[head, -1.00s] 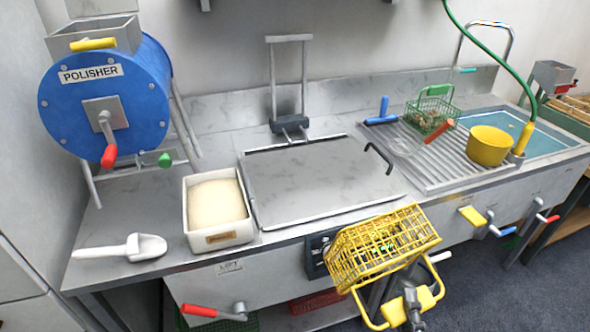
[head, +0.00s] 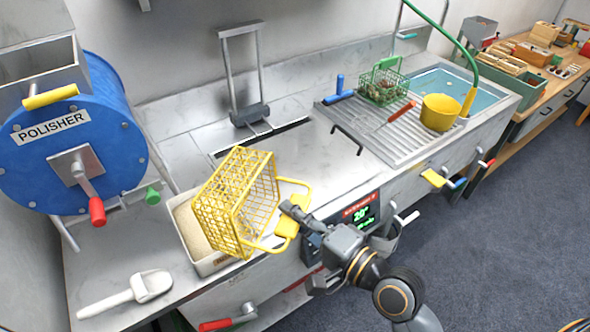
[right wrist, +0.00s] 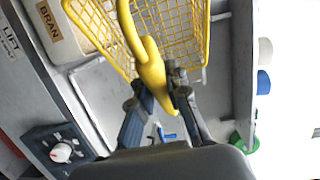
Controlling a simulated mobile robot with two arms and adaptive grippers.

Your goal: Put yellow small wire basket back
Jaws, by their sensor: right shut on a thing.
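The yellow small wire basket (head: 232,200) hangs tilted in the head view, in front of the bran box and the left part of the steel plate. My right gripper (head: 290,215) is shut on the basket's yellow handle. In the right wrist view, the gripper (right wrist: 160,90) has its fingers around the yellow grip, and the basket's mesh (right wrist: 170,25) is beyond them. The basket looks empty. Whether it touches the bran box cannot be told. My left gripper is not in view.
The bran box (head: 190,222) stands partly hidden behind the basket, with a white scoop (head: 135,290) to its left. The blue polisher (head: 75,150) stands at left.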

